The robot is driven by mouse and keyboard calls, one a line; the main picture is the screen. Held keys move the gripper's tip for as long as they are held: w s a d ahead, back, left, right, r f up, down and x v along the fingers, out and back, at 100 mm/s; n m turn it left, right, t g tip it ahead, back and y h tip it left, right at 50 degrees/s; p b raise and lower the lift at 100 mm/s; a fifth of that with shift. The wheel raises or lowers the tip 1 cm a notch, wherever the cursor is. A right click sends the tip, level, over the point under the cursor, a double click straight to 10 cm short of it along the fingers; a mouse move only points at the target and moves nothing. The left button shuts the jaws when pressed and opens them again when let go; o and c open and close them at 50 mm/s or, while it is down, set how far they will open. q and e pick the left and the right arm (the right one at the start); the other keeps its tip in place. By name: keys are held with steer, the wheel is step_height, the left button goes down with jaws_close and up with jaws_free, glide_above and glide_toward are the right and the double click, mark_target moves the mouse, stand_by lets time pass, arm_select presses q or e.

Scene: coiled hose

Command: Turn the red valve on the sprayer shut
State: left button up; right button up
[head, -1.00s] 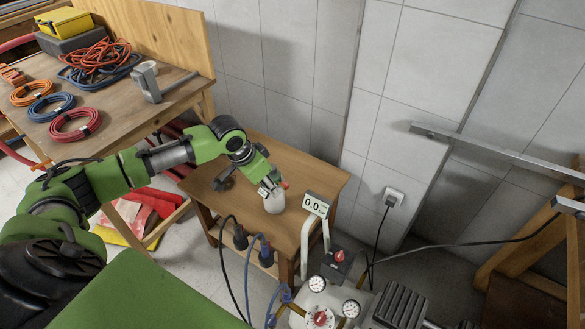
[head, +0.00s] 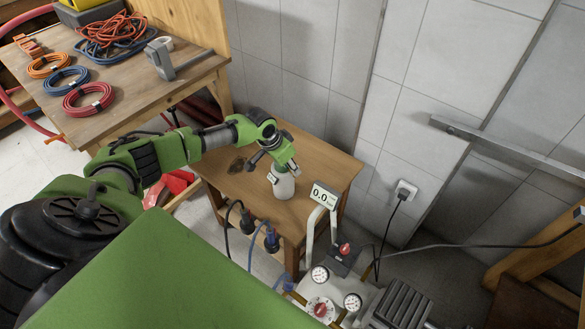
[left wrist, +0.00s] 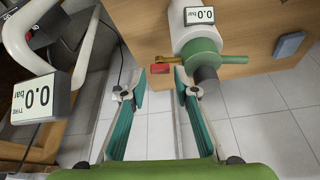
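The sprayer (head: 283,186) is a white bottle with a green top, standing on the small wooden table. In the left wrist view the sprayer's green top (left wrist: 203,54) has a grey knob end and a brass side fitting. The red valve (left wrist: 160,69) sits at the end of that fitting. My left gripper (left wrist: 160,82) is open, with the red valve in line with the gap between its fingertips. I cannot tell whether either finger touches it. In the head view my left gripper (head: 281,172) is beside the sprayer's top and hides the valve. My right gripper is out of view.
The small table (head: 322,162) stands against the tiled wall. A compressor (head: 327,290) with gauges, red knobs and a 0.0 display (head: 325,195) is close by on the right. Cables hang at the table's front. A workbench (head: 130,107) with coiled hoses is at left.

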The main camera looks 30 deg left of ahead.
arm_select(q)
steer(key=shift+x, duration=1.1)
jaws_close()
steer(key=shift+r, duration=0.1)
